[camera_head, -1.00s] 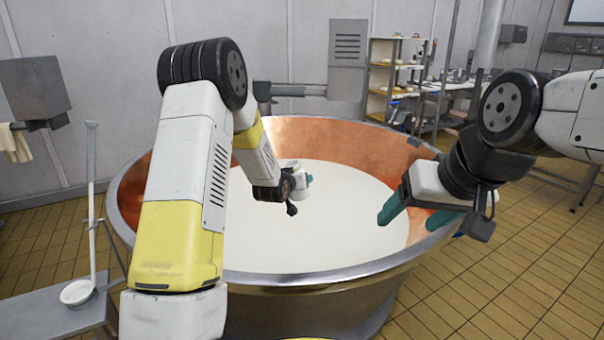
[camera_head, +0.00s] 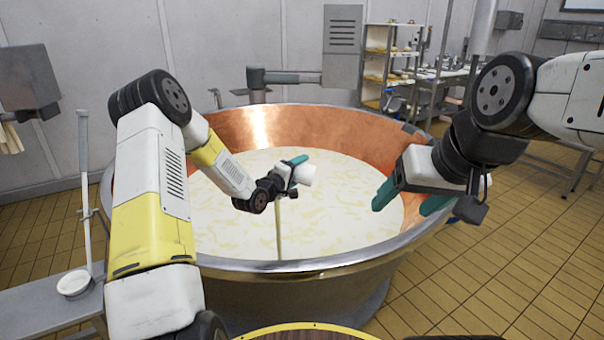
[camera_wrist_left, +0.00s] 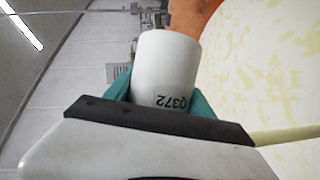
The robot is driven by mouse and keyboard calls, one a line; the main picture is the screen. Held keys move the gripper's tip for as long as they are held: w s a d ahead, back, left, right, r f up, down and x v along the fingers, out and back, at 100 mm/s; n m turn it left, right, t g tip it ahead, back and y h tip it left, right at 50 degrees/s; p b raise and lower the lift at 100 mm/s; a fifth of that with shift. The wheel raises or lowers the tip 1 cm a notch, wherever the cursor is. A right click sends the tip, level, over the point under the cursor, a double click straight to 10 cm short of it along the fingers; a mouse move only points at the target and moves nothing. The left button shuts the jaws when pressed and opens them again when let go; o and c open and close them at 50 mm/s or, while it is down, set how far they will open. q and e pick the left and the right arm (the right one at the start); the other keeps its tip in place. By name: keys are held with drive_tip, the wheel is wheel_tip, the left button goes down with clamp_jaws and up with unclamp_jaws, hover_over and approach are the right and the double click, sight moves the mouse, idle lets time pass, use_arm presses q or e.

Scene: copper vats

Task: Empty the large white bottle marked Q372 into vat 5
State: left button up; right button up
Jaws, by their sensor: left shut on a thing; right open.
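The large white bottle (camera_head: 306,175) is held sideways over the vat. The wrist view shows the bottle (camera_wrist_left: 165,75) with Q372 on its side between teal fingers. My left gripper (camera_head: 292,166) is shut on it. A thin yellowish stream (camera_head: 278,230) falls below the gripper into the vat; it also shows in the wrist view (camera_wrist_left: 285,136). The bottle's mouth is hidden. The vat (camera_head: 330,128) has a copper inside and a steel rim, and holds pale liquid with yellowish patches. No vat number is readable. My right gripper (camera_head: 405,203) is open and empty near the right rim.
A white-handled ladle (camera_head: 74,283) stands on a grey bench (camera_head: 40,310) at the left. A grey box on an arm (camera_head: 342,50) is behind the vat. Shelves (camera_head: 390,65) and a steel table stand at the back right. The tiled floor at the right is clear.

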use_arm(q)
drive_tip(key=r+n+t, duration=0.1)
drive_tip(key=r+n, duration=0.1)
drive_tip(key=a+r+n+t+h, duration=0.1)
drive_tip(key=r+n, duration=0.1)
drive_tip(key=n, duration=0.1)
drive_tip(key=shift+w+a+r+n, duration=0.1)
drive_tip(key=shift+r+n, duration=0.2)
idle(0.7)
